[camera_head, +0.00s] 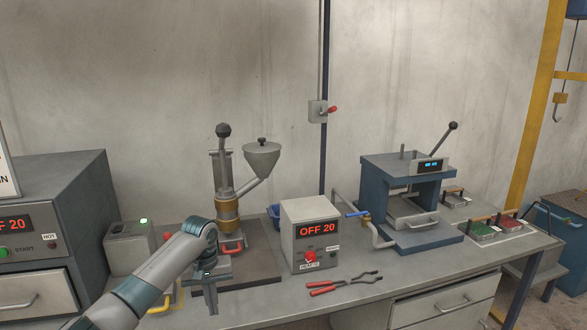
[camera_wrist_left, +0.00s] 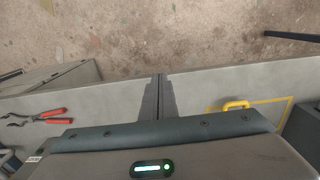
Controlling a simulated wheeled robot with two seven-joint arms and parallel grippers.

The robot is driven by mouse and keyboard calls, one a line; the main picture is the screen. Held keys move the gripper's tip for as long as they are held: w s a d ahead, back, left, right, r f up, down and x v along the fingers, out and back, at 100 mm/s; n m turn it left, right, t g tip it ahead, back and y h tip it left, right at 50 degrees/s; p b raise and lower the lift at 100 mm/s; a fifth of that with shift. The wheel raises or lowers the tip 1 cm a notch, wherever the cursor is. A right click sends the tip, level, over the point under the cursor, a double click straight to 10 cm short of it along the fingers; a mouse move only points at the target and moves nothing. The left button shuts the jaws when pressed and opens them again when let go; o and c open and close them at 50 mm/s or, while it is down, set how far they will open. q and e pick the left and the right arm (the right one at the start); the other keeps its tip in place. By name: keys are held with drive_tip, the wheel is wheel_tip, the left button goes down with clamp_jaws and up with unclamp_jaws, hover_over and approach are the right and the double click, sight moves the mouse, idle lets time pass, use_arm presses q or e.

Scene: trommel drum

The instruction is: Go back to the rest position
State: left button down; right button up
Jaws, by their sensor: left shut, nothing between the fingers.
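My left arm comes in from the lower left in the head view. My left gripper (camera_head: 211,298) points down over the front part of the workbench (camera_head: 270,312), to the left of the red-handled pliers (camera_head: 343,284). In the left wrist view its two fingers (camera_wrist_left: 158,90) are together with nothing between them. The same view shows the bench's front edge and the floor beyond. The pliers (camera_wrist_left: 35,117) lie to the left there and a yellow handle (camera_wrist_left: 236,104) to the right, both apart from the fingers. My right gripper is not in view.
A press with a hopper (camera_head: 262,158) stands behind my gripper. A control box (camera_head: 311,236) reading "OFF 20" stands to the right, and a blue press (camera_head: 400,178) further right. A grey oven (camera_head: 60,210) is at the left. Bare bench lies around the pliers.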

use_arm(q)
drive_tip(key=s+f+b, duration=0.1)
drive_tip(key=s+f, duration=0.2)
drive_tip(key=f, duration=0.9)
drive_tip(key=s+f, duration=0.2)
drive_tip(key=f, duration=0.9)
drive_tip(key=s+a+f+m+t+b, duration=0.1)
drive_tip(key=s+f, duration=0.7)
drive_tip(key=f, duration=0.3)
drive_tip(key=s+a+f+m, duration=0.1)
drive_tip(key=s+f, duration=0.6)
drive_tip(key=f, duration=0.4)
drive_tip(key=s+a+f+m+b, duration=0.1)
drive_tip(key=s+f, duration=0.6)
drive_tip(key=s, duration=0.4)
drive_tip(key=s+f, duration=0.7)
drive_tip(key=s, duration=0.4)
drive_tip(key=s+f+m, duration=0.1)
drive_tip(key=s+f, duration=0.1)
drive_tip(key=s, duration=1.1)
drive_tip(key=s+f+m, duration=0.1)
drive_tip(key=s+f, duration=0.2)
drive_tip(key=s, duration=1)
drive_tip(key=shift+s+a+f+m+b, duration=0.25)
drive_tip(key=shift+a+f+m+b, duration=0.05)
drive_tip(key=shift+b, duration=0.1)
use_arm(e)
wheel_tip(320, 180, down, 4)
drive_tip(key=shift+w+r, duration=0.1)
